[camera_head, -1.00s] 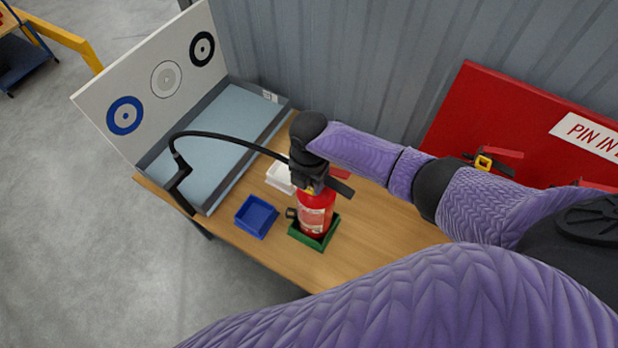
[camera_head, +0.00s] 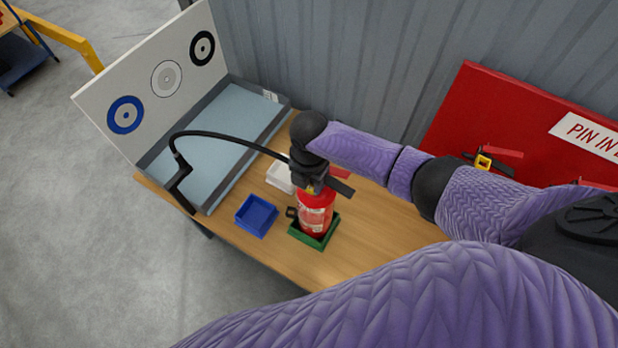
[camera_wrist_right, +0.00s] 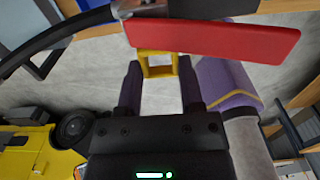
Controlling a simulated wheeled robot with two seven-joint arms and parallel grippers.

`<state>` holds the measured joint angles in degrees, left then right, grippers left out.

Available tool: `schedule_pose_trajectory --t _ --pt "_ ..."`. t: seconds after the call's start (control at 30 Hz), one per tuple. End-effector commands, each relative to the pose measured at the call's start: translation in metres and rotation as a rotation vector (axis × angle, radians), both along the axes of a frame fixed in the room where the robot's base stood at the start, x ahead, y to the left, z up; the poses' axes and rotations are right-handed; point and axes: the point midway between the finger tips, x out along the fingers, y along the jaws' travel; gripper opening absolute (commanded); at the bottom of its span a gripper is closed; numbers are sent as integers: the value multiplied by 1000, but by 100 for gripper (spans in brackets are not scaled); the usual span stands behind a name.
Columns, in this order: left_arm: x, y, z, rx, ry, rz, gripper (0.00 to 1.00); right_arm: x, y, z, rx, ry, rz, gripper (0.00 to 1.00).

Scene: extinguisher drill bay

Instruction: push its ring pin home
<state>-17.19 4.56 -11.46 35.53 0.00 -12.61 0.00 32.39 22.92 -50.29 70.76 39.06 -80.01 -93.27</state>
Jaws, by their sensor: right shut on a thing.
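The red fire extinguisher (camera_head: 316,212) stands upright in a green tray (camera_head: 327,240) on the wooden table. Its black hose arcs left to a nozzle (camera_head: 179,178) at the grey tray's edge. My right gripper (camera_head: 310,186) is at the extinguisher's head, hiding much of it. In the right wrist view, the right gripper (camera_wrist_right: 159,76) is shut on the yellow square ring of the pin (camera_wrist_right: 158,70), just below the red lever (camera_wrist_right: 225,38). The pin's shaft is hidden, so its depth cannot be told. My left gripper is not in view.
A blue tray (camera_head: 247,225) and a white tray (camera_head: 274,185) sit left of the extinguisher. A grey-rimmed tray (camera_head: 213,207) and a target board (camera_head: 95,95) stand further left. A red board (camera_head: 450,125) with a "PIN IN" sign leans behind, right.

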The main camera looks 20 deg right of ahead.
Motion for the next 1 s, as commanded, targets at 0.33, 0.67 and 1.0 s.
schedule_pose_trajectory --t 0.33,0.67,1.0 --pt "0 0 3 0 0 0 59 0 0 1 0 0 0 0" --pt "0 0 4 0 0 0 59 0 0 0 1 -1 1 0" --pt "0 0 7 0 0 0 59 0 0 1 0 0 0 0"
